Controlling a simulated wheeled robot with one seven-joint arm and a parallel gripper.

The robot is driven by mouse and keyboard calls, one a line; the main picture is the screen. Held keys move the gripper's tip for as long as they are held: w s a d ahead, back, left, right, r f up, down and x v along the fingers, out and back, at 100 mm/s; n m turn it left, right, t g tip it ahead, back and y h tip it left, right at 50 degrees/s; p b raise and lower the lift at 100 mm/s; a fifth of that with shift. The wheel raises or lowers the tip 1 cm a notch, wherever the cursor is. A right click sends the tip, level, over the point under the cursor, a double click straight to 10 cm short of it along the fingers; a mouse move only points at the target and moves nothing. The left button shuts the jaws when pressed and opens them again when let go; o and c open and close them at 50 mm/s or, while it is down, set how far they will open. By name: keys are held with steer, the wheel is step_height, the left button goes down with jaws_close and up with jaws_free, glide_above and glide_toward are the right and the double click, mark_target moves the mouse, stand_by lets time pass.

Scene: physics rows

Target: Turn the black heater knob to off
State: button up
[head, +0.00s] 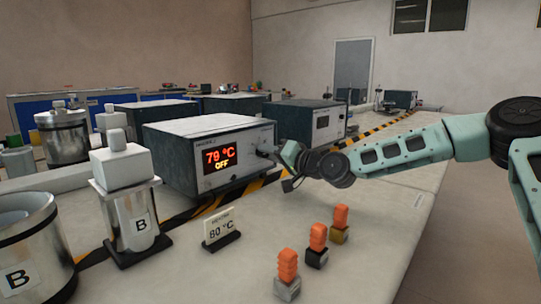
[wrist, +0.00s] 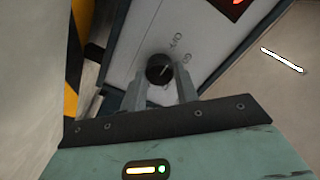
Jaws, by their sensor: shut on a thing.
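My gripper (wrist: 160,82) is shut on the knob, one finger on each side. In the head view my gripper (head: 283,158) reaches the right end of the panel and hides most of the knob.
A small sign (head: 220,227) reading 80 °C stands in front of the heater. Several orange-topped pieces (head: 317,240) stand near the bench front. Other boxes (head: 310,122) stand behind. The bench right of the orange pieces is clear.

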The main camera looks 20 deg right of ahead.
steer(key=shift+n, duration=0.4)
steer(key=o, duration=1)
steer(key=shift+s+d, duration=0.1)
steer(key=shift+p+v, duration=1.25)
steer(key=shift+v, duration=7.35)
steer(key=shift+s, duration=0.1)
